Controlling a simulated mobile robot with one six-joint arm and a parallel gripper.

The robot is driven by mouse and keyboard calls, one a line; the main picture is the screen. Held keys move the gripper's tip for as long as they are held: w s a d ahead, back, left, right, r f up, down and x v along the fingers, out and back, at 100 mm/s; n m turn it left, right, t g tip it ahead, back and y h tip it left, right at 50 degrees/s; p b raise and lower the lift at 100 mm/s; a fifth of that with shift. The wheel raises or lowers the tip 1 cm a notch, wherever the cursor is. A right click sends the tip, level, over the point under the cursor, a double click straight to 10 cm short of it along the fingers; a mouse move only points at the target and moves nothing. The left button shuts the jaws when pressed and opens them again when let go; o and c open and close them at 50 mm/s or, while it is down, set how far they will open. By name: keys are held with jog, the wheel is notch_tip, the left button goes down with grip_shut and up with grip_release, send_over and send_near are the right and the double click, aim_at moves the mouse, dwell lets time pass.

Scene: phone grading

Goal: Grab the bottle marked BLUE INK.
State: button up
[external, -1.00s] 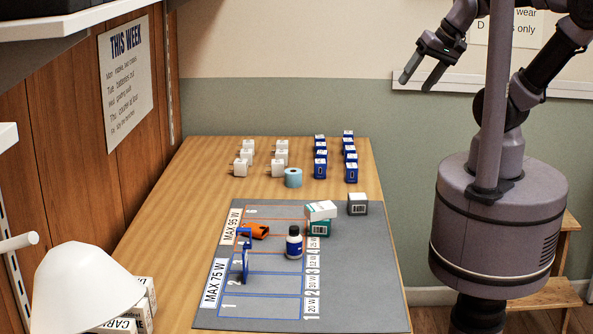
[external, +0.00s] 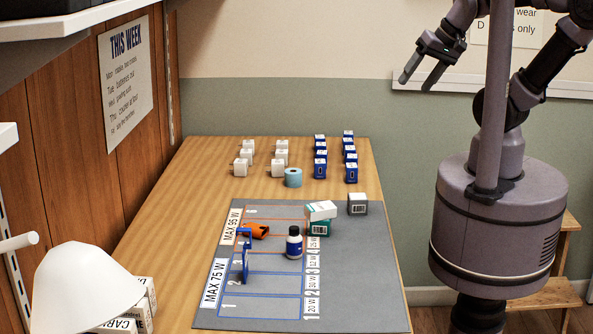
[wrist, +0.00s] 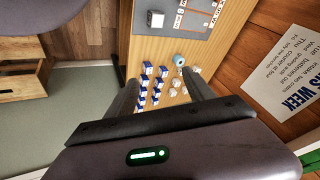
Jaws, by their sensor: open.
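My gripper (external: 419,78) is open and empty, high at the upper right, well away from the bottle and above table level. In the wrist view my gripper (wrist: 158,92) shows its two fingers spread apart, with the table's far end beyond them. I cannot make out the bottle in the wrist view.
An orange object (external: 256,231) and a blue upright holder (external: 244,262) stand left of the bottle. White and teal boxes (external: 319,213) are stacked behind it to the right. White chargers (external: 281,158), blue chargers (external: 351,173) and a light blue roll (external: 293,178) occupy the table's far end.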

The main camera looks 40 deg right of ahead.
jog(key=shift+c, duration=0.3)
jog(key=w+a+f+n+g+p, duration=0.15)
jog(key=w+a+n, duration=0.35)
jog(key=a, duration=0.5)
jog(key=w+a+n+g+p, duration=0.25)
jog(key=w+a+n, duration=0.35)
jog(key=a, duration=0.3)
jog(key=n+g+h, duration=0.2)
jog(key=n, duration=0.5)
send_over(294, 231)
jog(key=w, duration=0.2)
notch_tip(294, 231, down, 13)
jog(key=shift+n, duration=0.3)
jog(key=f+b, duration=0.1)
jog(key=f, duration=0.3)
jog(key=f+b, duration=0.1)
jog(key=f, duration=0.3)
jog(key=f+b, duration=0.1)
jog(key=f, duration=0.3)
jog(key=shift+s+d+f+b, duration=0.1)
jog(key=shift+s+f+b, duration=0.05)
jog(key=shift+s+b, duration=0.15)
jog(key=f+b, duration=0.1)
jog(key=f, duration=0.1)
jog(key=f+b, duration=0.1)
jog(key=f, duration=0.2)
jog(key=shift+s+d+f+b, duration=0.25)
jog(key=shift+f+b, duration=0.15)
jog(key=shift+r, duration=0.1)
grip_shut()
